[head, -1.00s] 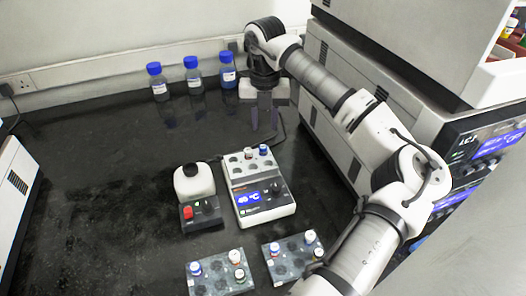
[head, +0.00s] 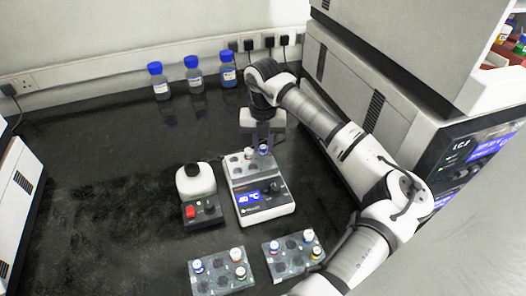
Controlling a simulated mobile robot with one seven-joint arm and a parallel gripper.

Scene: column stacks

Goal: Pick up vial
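Two small capped vials stand in the heater block (head: 235,167) at its back right: a blue-capped vial (head: 264,150) and a red-and-white-capped vial (head: 249,154). My gripper (head: 263,146) points down over the back of the block, its fingers apart and close to the blue-capped vial. I cannot tell whether the fingertips are around it or just behind it. More vials stand in two grey racks in front: the left rack (head: 208,284) holds white vials with blue and red caps, and the right rack (head: 287,266) holds red-, blue- and yellow-marked ones.
A white-topped mixer (head: 194,182) with a red button stands left of the heater. Three blue-capped bottles (head: 194,75) stand along the back wall. A large instrument (head: 375,100) is at the right behind my arm. The black bench is clear on the left.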

